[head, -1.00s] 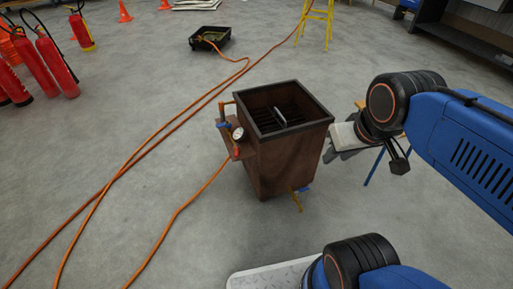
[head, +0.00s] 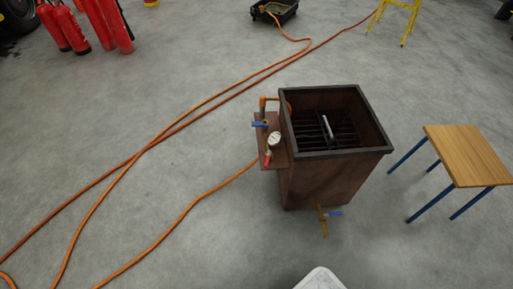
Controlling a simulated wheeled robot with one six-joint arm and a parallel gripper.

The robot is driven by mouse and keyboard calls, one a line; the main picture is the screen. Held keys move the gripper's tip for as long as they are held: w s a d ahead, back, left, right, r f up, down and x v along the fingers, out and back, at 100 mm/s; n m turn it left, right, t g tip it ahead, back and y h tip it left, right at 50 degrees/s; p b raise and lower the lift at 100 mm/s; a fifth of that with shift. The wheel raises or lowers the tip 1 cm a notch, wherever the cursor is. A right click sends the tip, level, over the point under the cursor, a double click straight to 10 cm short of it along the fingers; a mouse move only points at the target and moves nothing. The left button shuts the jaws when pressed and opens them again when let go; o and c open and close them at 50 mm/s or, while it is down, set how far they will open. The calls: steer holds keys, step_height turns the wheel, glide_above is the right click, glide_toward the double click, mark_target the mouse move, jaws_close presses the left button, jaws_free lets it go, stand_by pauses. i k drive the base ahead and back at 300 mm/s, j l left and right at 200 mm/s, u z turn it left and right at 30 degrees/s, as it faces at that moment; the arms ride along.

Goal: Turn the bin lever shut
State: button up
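The bin is a rust-brown square metal box (head: 330,183) with a dark rim, standing open-topped on the floor right of centre. A side shelf (head: 270,120) on its left carries a blue lever (head: 260,124), a white dial gauge (head: 274,139) and a red-handled part (head: 267,158). Low on the front, a brass pipe (head: 323,222) has a second blue lever (head: 334,213), pointing right, across the pipe. I cannot tell which lever is the bin lever. Inside the bin are dark grate bars and an upright pale metal piece (head: 327,127). My gripper is out of view.
Orange hoses (head: 143,150) cross the floor at left; one reaches the bin's side shelf. A wood-topped stool (head: 465,153) with blue legs stands right of the bin. Red extinguishers (head: 92,22), a black tray (head: 275,10) and a yellow stand (head: 399,15) are farther back.

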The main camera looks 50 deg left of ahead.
mark_target(267, 161)
steer(key=i+j, duration=0.1)
steer(key=j, duration=1.55)
steer(key=j+z, duration=0.1)
steer(key=j, duration=1.6)
steer(key=k+j, duration=0.15)
steer(key=j, duration=0.2)
steer(key=k+j, duration=0.15)
steer(key=j, duration=0.2)
steer(key=k+j, duration=0.1)
steer(key=j, duration=0.25)
steer(key=k+j, duration=0.15)
steer(key=j, duration=0.2)
steer(key=k+j, duration=0.15)
steer(key=j, duration=0.2)
steer(key=u, duration=0.05)
